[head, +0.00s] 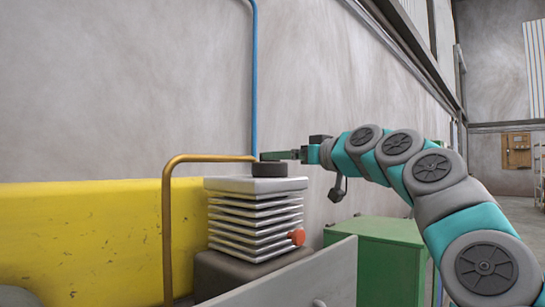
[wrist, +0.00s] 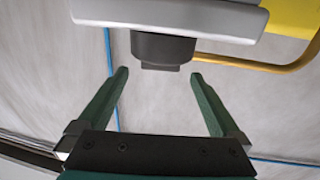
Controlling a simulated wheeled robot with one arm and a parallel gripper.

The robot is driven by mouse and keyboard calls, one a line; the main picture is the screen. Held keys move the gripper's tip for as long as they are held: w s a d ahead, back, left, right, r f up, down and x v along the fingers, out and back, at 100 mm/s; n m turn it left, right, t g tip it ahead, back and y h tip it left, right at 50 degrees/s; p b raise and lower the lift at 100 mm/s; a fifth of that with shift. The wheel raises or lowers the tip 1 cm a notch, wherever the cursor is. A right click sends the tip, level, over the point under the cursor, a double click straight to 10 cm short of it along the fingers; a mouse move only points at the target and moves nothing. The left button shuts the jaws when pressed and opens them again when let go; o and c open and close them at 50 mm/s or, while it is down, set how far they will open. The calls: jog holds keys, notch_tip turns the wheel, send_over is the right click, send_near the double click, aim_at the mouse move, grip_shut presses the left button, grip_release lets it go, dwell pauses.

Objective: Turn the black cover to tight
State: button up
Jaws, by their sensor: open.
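The black cover (head: 270,169) is a short dark cylinder on top of the silver finned block (head: 256,216). It also shows in the wrist view (wrist: 163,48), under the block's pale plate (wrist: 170,15), with a small raised tab on its end. My gripper (head: 278,155) is at the cover's upper edge in the head view, reaching in from the right. In the wrist view my gripper (wrist: 159,77) is open, its two green fingers apart with the cover centred just beyond their tips. I see nothing between the fingers, and no clear contact with the cover.
A brass pipe (head: 168,225) bends over toward the cover from the left. A blue pipe (head: 254,75) runs up the wall behind. A red knob (head: 297,237) sits on the block's right side. A yellow barrier (head: 80,240) stands left, and a green cabinet (head: 390,260) right.

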jog(key=shift+p+x, duration=0.95)
jog(key=shift+x, duration=2.15)
jog(key=shift+f, duration=0.1)
jog(key=c, duration=1.3)
